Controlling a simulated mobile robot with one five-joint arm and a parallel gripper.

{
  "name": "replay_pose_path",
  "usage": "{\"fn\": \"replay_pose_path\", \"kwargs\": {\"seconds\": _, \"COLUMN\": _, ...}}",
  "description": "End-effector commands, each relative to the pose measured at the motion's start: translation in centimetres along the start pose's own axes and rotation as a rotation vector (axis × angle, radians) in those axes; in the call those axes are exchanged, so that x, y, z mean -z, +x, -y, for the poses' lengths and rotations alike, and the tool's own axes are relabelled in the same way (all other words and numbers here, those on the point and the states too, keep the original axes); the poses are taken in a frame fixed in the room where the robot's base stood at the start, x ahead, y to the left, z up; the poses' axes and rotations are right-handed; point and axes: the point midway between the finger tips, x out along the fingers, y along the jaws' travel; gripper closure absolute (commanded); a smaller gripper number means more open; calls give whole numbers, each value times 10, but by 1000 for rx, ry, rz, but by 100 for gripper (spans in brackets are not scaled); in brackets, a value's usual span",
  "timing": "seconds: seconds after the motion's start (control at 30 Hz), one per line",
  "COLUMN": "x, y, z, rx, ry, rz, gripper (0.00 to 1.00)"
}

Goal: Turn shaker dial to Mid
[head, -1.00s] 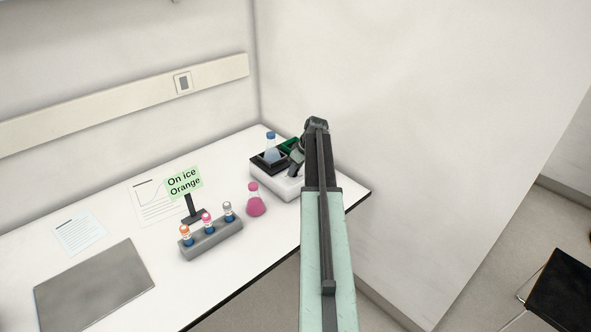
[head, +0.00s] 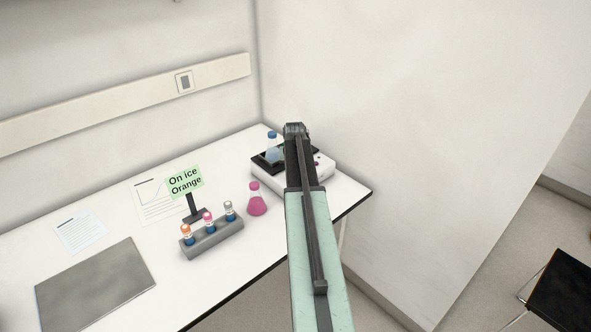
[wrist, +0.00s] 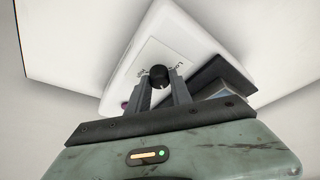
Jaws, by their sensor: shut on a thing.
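The shaker (head: 322,180) is a white box with a dark tray on top, at the far right end of the bench in the head view. A flask with blue liquid (head: 272,149) stands on its tray. In the wrist view the shaker (wrist: 205,40) shows its face with a pale label and a small black round dial (wrist: 159,76). My gripper (wrist: 160,88) has a finger on each side of the dial and is shut on it. The label's small words are too blurred to read surely, so the setting cannot be told. My arm hides the dial in the head view.
A pink flask (head: 257,200) stands left of the shaker. A grey rack (head: 213,243) with three capped tubes and a green sign (head: 184,183) are further left. A grey mat (head: 95,285) lies at the front left. A wall rises close behind and right of the shaker.

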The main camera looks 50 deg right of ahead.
Motion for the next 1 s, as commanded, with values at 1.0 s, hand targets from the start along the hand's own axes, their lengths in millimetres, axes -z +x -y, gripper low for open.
{"fn": "replay_pose_path", "kwargs": {"seconds": 1.0, "x": -1, "y": 0, "z": 1, "rx": -80, "ry": 191, "rz": 5, "gripper": 63}}
